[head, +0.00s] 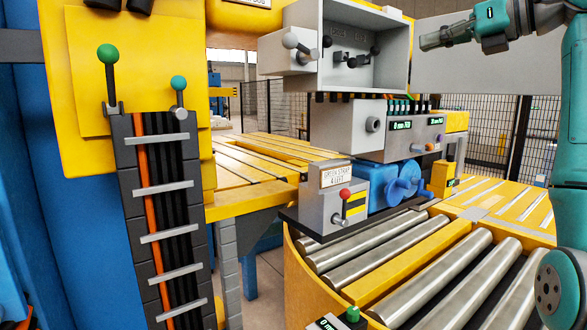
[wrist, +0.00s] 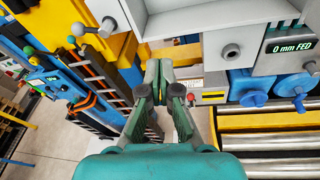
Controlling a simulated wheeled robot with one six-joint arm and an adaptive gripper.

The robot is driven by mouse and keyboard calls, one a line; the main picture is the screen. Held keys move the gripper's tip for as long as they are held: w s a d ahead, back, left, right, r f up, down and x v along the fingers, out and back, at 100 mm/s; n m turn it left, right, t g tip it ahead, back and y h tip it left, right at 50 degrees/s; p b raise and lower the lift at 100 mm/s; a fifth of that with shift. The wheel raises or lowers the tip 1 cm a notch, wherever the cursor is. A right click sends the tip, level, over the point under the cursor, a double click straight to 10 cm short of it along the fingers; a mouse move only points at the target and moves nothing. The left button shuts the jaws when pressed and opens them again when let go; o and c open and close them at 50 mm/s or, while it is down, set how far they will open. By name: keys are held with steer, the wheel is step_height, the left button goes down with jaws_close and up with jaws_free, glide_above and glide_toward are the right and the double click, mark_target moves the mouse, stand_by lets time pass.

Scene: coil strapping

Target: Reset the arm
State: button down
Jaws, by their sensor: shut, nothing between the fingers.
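My arm, in teal, comes in from the right edge of the head view.
Green-knobbed levers (head: 107,54) stand at the left on a yellow frame (head: 65,90). A black mesh fence (head: 490,130) stands behind.

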steer(key=s+a+f+m+g+y, duration=0.1)
steer(key=a+f+y, duration=0.2)
steer(key=f, duration=0.9)
steer(key=s+a+f+m+y, duration=0.1)
steer(key=a+f+y, duration=0.25)
steer(key=f, duration=0.95)
steer(key=s+a+f+m+g+y, duration=0.1)
steer(key=a+f+y, duration=0.2)
steer(key=f, duration=0.9)
steer(key=s+f+m+t+h, duration=1.4)
steer(key=s+f+m, duration=1.4)
steer(key=f, duration=0.1)
steer(key=s+f+m+g+h, duration=0.2)
steer(key=s+m+g, duration=0.1)
steer(key=s, duration=0.5)
steer(key=s+d+f+m+g+h, duration=0.1)
steer(key=s+f+m+g+h, duration=0.1)
steer(key=s, duration=0.7)
steer(key=s+f+m+g+h, duration=0.2)
steer(key=s+m, duration=0.4)
steer(key=s, duration=0.3)
steer(key=shift+s+d+f+g, duration=0.25)
steer(key=shift+d+f+g, duration=0.15)
steer(key=shift+f+g, duration=0.45)
